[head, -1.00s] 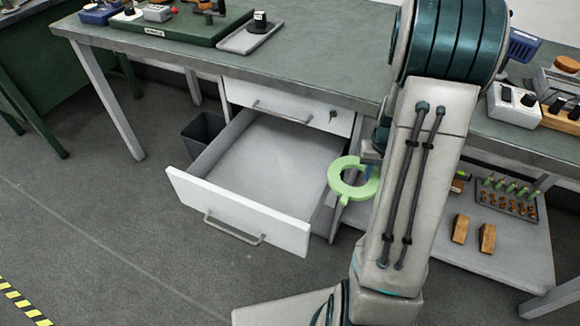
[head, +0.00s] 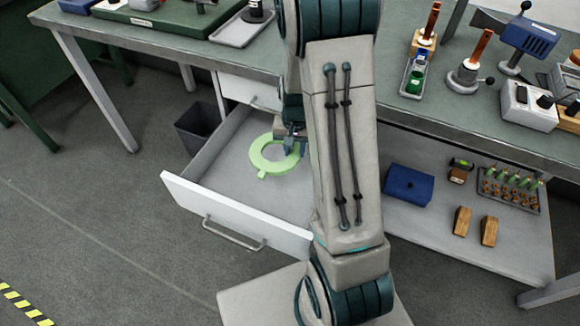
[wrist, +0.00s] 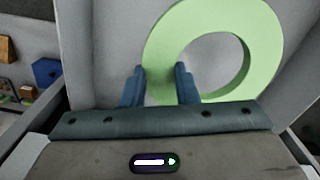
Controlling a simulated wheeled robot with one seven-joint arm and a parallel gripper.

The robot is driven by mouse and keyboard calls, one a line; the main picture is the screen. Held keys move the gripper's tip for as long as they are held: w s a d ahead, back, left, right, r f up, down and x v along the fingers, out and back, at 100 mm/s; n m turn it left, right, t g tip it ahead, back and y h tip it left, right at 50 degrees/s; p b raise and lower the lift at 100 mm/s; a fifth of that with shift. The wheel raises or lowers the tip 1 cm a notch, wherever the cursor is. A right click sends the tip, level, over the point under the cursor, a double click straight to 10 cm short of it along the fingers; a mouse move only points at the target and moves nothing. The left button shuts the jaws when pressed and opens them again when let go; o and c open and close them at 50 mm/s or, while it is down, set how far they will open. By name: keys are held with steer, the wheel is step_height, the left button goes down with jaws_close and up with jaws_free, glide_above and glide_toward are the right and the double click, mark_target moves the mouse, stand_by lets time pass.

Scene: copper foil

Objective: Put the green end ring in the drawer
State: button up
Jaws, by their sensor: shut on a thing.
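The green end ring (head: 268,166) is a flat, light green ring with a small tab. In the head view it shows over the inside of the open drawer (head: 222,155). My gripper (head: 290,143) is shut on the ring's edge nearest the arm. In the wrist view the two blue fingers (wrist: 160,88) pinch the rim of the ring (wrist: 158,45), with grey drawer surface behind it. I cannot tell whether the ring touches the drawer floor. My arm hides the drawer's right side.
A dark bin (head: 199,128) stands left of the drawer. The workbench top (head: 400,112) overhangs the drawer's back. On the lower shelf to the right are a blue box (head: 408,185), wooden blocks (head: 462,221) and a tray of parts (head: 510,190).

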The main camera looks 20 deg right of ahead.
steer(key=b, duration=0.4)
glide_above(296, 179)
step_height(296, 179, down, 6)
steer(key=shift+f+b, duration=1.8)
steer(key=shift+f, duration=0.7)
steer(key=shift+f, duration=0.2)
steer(key=o, duration=1)
steer(key=shift+o, duration=0.2)
steer(key=shift+r, duration=0.1)
steer(key=shift+r, duration=0.1)
step_height(296, 179, up, 12)
steer(key=p, duration=0.3)
steer(key=shift+r, duration=0.1)
